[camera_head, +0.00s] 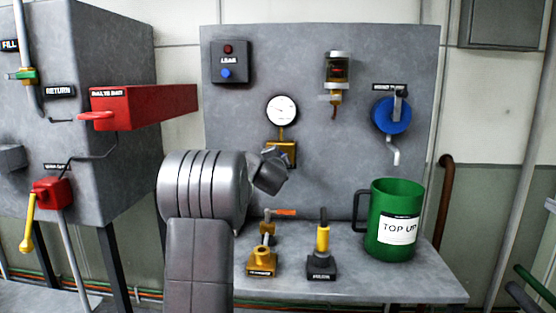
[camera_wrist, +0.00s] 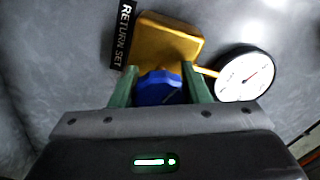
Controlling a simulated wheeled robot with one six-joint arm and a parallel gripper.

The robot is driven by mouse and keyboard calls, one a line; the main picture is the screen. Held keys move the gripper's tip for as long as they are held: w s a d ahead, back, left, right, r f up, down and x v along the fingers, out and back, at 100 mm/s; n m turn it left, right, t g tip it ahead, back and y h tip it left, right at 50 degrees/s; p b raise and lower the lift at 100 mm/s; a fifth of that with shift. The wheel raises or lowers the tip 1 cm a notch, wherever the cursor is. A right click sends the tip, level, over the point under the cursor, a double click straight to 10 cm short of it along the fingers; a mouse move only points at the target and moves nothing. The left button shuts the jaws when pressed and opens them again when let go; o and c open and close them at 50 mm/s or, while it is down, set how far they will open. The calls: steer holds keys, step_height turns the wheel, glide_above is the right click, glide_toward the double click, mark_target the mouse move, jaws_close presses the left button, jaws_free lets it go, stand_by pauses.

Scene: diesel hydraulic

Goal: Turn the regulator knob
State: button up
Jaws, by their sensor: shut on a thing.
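The regulator is a yellow-gold block (camera_head: 289,147) on the grey panel, just below the round white gauge (camera_head: 282,110). In the wrist view the gold block (camera_wrist: 168,42) has a blue knob (camera_wrist: 160,88) on its front, with a black "RETURN SET" label (camera_wrist: 122,35) beside it. My gripper (camera_wrist: 163,84) is shut on the blue knob, with one green finger on each side of it. In the head view the knob and fingertips are hidden behind my own wrist. The gauge also shows in the wrist view (camera_wrist: 243,75), to the right of the block.
A shelf (camera_head: 350,280) below carries a green "TOP UP" jug (camera_head: 385,205), a small gold valve (camera_head: 262,260) and a yellow-handled fitting (camera_head: 322,240). A blue wheel (camera_head: 391,115) is on the panel at right. A red box (camera_head: 150,106) juts out at left.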

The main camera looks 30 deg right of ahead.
steer(key=o, duration=1)
steer(key=b+v, duration=0.3)
steer(key=v, duration=1)
steer(key=shift+s+a, duration=0.15)
steer(key=shift+s, duration=0.25)
steer(key=shift+w, duration=0.1)
steer(key=p+x, duration=0.3)
steer(key=x, duration=1)
steer(key=shift+w, duration=0.35)
